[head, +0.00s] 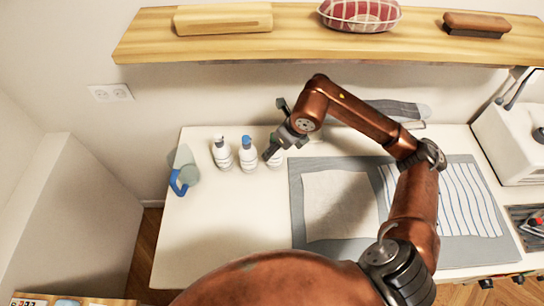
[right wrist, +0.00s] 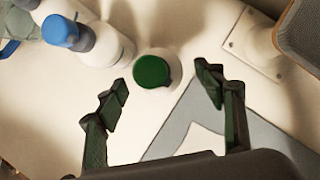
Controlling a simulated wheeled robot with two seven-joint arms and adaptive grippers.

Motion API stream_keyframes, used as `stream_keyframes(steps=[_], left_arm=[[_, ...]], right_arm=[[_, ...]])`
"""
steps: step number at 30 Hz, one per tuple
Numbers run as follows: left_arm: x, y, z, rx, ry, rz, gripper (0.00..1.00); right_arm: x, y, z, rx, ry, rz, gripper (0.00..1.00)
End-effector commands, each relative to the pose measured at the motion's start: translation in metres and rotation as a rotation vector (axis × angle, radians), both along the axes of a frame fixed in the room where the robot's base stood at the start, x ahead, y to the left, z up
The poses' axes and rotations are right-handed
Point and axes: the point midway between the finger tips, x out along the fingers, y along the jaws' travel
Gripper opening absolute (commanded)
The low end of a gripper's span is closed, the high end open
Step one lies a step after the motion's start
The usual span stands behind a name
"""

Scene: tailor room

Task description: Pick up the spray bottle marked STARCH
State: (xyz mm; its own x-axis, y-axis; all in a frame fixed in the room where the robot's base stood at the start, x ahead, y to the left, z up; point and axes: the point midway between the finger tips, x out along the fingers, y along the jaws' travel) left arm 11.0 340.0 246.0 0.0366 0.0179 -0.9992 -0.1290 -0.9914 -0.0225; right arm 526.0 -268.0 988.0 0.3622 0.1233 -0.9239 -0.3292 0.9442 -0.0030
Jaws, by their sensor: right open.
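Three white spray bottles stand in a row on the white table: one with a white top (head: 222,154), one with a blue top (head: 247,155), and a third (head: 276,162) partly hidden by my right gripper (head: 272,150). I cannot read any label. In the right wrist view my right gripper (right wrist: 163,88) is open and empty. The third bottle's green cap (right wrist: 150,71) shows between and slightly beyond its fingertips. The blue-topped bottle (right wrist: 98,48) stands left of it in that view. My left gripper is not in view.
A grey mat (head: 297,215) with cloth lies to the right. A white machine (head: 510,135) stands far right. A wooden shelf (head: 300,45) hangs above. The table's front left is clear.

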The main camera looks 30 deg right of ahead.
Motion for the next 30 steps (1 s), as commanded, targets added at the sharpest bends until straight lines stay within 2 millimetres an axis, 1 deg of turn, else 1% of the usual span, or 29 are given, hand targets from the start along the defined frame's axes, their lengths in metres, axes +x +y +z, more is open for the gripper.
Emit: stream_keyframes(steps=[1,3,7,11,17,30], left_arm=[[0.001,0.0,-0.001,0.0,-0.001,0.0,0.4],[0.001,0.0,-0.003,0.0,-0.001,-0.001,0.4],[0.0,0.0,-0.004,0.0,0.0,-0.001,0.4],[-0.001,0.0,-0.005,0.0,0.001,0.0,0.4],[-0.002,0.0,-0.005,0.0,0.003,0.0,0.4],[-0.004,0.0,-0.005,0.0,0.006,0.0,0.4]], right_arm=[[0.001,0.001,-0.009,0.003,0.004,0.001,0.63],[0.005,0.002,-0.019,0.003,0.004,0.001,0.63],[0.011,0.003,-0.035,0.004,0.002,0.0,0.63],[0.014,0.005,-0.042,0.003,0.001,0.0,0.63],[0.015,0.004,-0.042,0.003,0.001,0.0,0.63],[0.014,0.004,-0.042,0.003,0.001,0.0,0.33]])
